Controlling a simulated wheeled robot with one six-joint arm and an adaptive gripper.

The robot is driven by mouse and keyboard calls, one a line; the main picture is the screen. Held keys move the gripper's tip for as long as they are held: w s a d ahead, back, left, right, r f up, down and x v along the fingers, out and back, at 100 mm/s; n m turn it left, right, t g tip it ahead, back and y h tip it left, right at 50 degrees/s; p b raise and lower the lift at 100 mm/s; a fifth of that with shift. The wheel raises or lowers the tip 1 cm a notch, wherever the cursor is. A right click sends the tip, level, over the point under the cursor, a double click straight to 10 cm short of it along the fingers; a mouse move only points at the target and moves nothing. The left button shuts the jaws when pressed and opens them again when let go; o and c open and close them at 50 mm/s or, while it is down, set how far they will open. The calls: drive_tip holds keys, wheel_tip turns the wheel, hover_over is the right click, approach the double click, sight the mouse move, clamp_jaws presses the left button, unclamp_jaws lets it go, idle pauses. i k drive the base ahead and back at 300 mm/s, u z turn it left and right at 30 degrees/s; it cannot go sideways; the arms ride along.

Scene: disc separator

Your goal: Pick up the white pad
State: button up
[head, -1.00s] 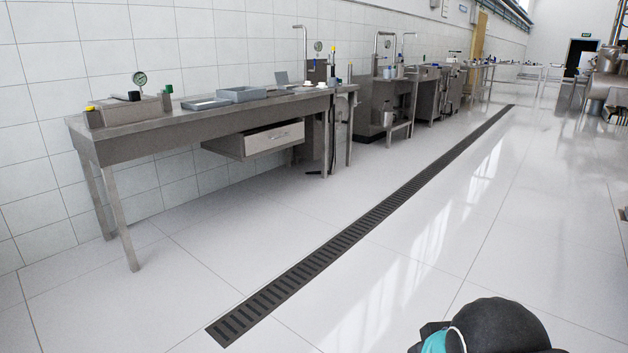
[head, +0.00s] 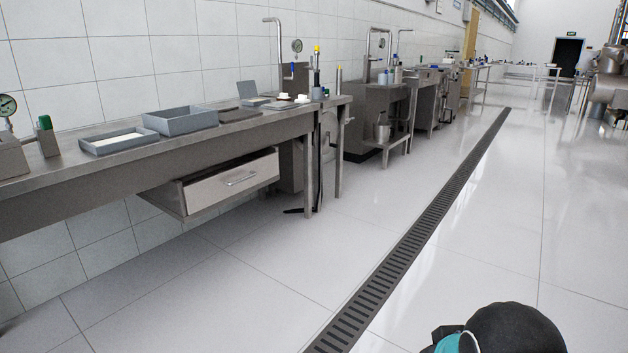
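A flat white surface (head: 122,138) shows inside a shallow grey tray (head: 92,151) on the steel bench at the left. It may be the white pad, but I cannot tell for sure at this size. Two small white items, one at the left (head: 285,96) and one at the right (head: 302,98), sit farther along the same bench. My gripper is not in view. Only a dark rounded part of my own arm with a teal band shows at the bottom right, well apart from the bench.
The steel bench (head: 60,168) runs along the tiled wall, with a drawer (head: 232,181) under it. A deeper grey tray (head: 181,122) stands beside the shallow one. A pressure gauge (head: 8,105) is at far left. A floor drain (head: 400,258) crosses clear white floor.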

sight(301, 98)
drive_tip(key=u, duration=0.15)
drive_tip(key=i, duration=2.15)
drive_tip(key=z, duration=0.35)
drive_tip(key=i, duration=1)
drive_tip(key=z, duration=0.3)
drive_tip(key=i, duration=1.35)
drive_tip(key=u, duration=0.5)
